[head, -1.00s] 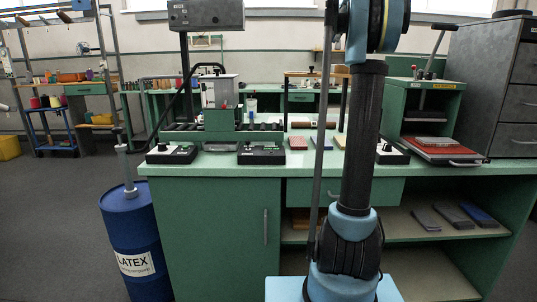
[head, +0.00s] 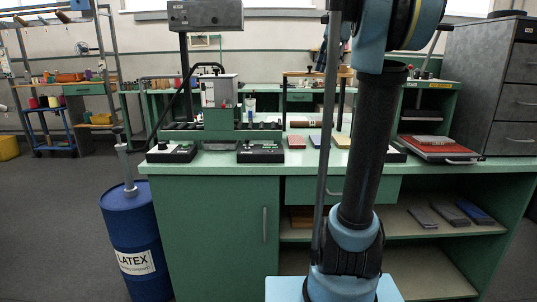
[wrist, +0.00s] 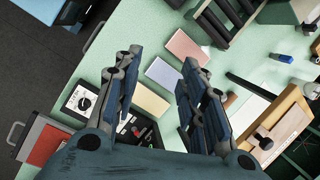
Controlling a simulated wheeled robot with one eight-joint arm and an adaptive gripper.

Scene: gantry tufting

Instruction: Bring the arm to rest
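My gripper (wrist: 162,58) shows in the wrist view with its two jointed fingers spread apart and nothing between them. It is above the green counter (head: 220,168), which it views at a slant. A pink block (wrist: 187,48), a lavender-blue block (wrist: 164,74) and a cream block (wrist: 147,101) lie on the counter beyond and between the fingers, apart from them. In the head view my arm stands at the right of centre, leaning to the right as it rises. Its upper part leaves the top of the picture, and the gripper is not clearly visible there.
Black control boxes (head: 260,153) stand along the counter's front edge, with a green machine (head: 219,120) behind. A red tray (head: 440,148) and grey drawer cabinet (head: 505,90) are at the right. A blue latex drum (head: 135,240) stands left of the counter.

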